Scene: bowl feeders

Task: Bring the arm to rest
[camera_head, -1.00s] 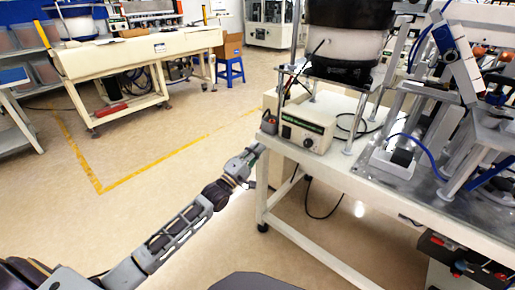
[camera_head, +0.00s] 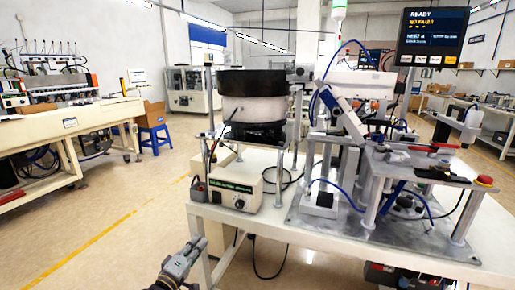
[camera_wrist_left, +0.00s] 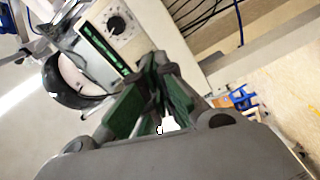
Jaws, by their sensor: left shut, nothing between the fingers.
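My left gripper (camera_head: 192,246) shows at the bottom of the head view, in front of the left front corner of the white machine table (camera_head: 330,238) and a little below its top. Its green-padded fingers (camera_wrist_left: 150,98) are shut and empty in the left wrist view. The rest of my left arm is mostly cut off by the lower edge of the head view. My right gripper is not in view.
A controller box (camera_head: 236,188) and a black-rimmed bowl feeder (camera_head: 252,95) stand on the table. A metal fixture (camera_head: 400,180) and a screen (camera_head: 432,38) are to the right. Open floor (camera_head: 100,235) lies left of the table. A blue stool (camera_head: 155,130) stands farther back.

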